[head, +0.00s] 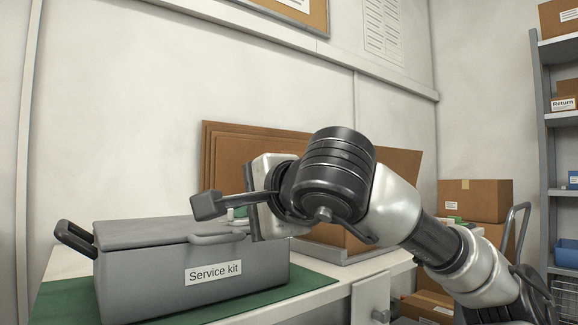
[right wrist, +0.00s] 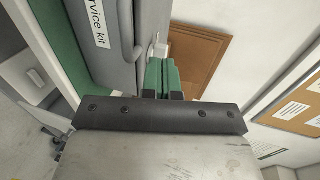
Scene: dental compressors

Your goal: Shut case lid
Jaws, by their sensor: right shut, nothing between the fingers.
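The grey case (head: 190,284) labelled "Service kit" sits on a green mat. Its lid (head: 145,232) lies down flat across the top; I see no clear gap at the front, but cannot tell if it is fully closed. A light grey handle (head: 216,238) is at the lid's front edge. My right gripper (head: 238,212) is over the right part of the lid, partly hidden by its own dark parts. In the right wrist view its green fingers (right wrist: 161,70) are together and empty, close to the handle (right wrist: 158,48); contact is unclear. My left gripper is not in view.
The green mat (head: 62,303) lies on a pale bench (head: 375,268). Brown boards (head: 225,148) lean on the wall behind the case. Cardboard boxes (head: 475,200) and a shelf rack (head: 547,150) stand at the right. A dark side handle (head: 75,238) sticks out left of the case.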

